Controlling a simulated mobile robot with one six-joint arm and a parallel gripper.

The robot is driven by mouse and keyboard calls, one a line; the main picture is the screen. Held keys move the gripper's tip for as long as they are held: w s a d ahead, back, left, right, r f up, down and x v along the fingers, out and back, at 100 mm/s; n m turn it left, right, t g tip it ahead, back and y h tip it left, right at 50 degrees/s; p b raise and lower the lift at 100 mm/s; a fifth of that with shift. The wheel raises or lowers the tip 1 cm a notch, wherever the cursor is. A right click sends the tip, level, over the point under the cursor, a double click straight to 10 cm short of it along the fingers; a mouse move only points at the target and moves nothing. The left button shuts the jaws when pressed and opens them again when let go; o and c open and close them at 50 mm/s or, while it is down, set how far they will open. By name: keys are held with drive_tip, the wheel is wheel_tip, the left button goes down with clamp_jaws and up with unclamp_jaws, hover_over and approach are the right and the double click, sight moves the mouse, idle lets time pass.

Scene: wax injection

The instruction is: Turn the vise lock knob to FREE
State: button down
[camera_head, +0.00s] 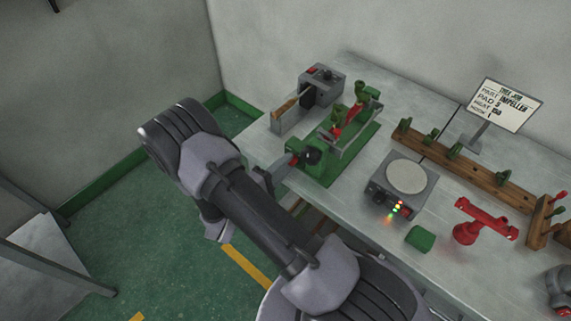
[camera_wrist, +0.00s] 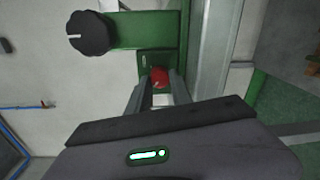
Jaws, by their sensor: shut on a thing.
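The green vise (camera_head: 330,160) stands at the table's left front edge. Its red lock knob (camera_head: 295,159) is on the side facing my arm; in the wrist view, the red knob (camera_wrist: 159,76) has a pale pointer mark. My gripper (camera_wrist: 160,88) is shut on the red knob, one finger on each side. The knob's lettering is too small to read, so its setting cannot be told.
A grey box with a tool (camera_head: 322,84) stands behind the vise. A grey unit with a round plate (camera_head: 405,179) and lit buttons is to the right. A green block (camera_head: 420,238), red stand (camera_head: 480,222), wooden rack (camera_head: 470,172) and sign (camera_head: 505,105) are further right.

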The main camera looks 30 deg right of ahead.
idle(0.4)
drive_tip(key=c, duration=1.1)
unclamp_jaws()
drive_tip(key=shift+c, duration=0.2)
drive_tip(key=shift+a, duration=0.1)
drive_tip(key=p+v, duration=0.2)
drive_tip(key=v, duration=1.5)
drive_tip(key=shift+p, duration=0.3)
drive_tip(key=shift+s+a, duration=0.1)
